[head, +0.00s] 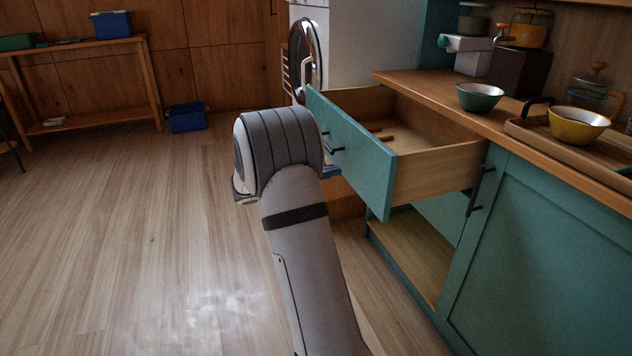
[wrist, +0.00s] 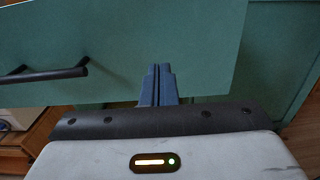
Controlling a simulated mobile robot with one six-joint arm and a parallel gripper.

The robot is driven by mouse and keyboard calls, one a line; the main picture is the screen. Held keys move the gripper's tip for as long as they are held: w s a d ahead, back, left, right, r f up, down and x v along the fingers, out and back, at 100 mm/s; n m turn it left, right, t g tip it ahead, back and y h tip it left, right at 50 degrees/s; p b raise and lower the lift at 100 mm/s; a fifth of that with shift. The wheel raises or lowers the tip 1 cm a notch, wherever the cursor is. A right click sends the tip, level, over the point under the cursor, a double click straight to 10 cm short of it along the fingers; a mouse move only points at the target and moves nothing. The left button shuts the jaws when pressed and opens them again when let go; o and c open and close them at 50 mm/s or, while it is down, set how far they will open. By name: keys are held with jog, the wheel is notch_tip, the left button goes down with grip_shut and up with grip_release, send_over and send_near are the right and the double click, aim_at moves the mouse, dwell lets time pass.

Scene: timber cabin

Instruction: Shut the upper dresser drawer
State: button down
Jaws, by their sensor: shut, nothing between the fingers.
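The upper dresser drawer (head: 352,150) is pulled well out of the teal dresser (head: 540,255). Its teal front carries a dark bar handle, and a few small coloured items lie inside. In the wrist view the drawer front (wrist: 120,45) fills the upper left, with the handle (wrist: 45,73) left of the fingers. My gripper (wrist: 158,68) is shut and empty, its blue fingers pointing at the drawer front near its lower right part. I cannot tell whether the fingertips touch it. In the head view my arm hides most of the gripper.
Below the drawer is a wooden-bottomed space (head: 415,248). The wooden counter holds a green bowl (head: 480,97) and a tray (head: 545,137) with a yellow bowl (head: 577,125). A blue bin (head: 187,118) stands by the back wall. The floor at left is clear.

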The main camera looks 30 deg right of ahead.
aim_at(363, 165)
jog(key=b+x, duration=0.1)
jog(key=x, duration=0.3)
jog(key=shift+s+d+f+b, duration=0.15)
jog(key=shift+d+f+b, duration=0.05)
jog(key=shift+d+b, duration=0.2)
jog(key=shift+s+d+r, duration=0.15)
jog(key=shift+d+r, duration=0.05)
jog(key=shift+d, duration=0.5)
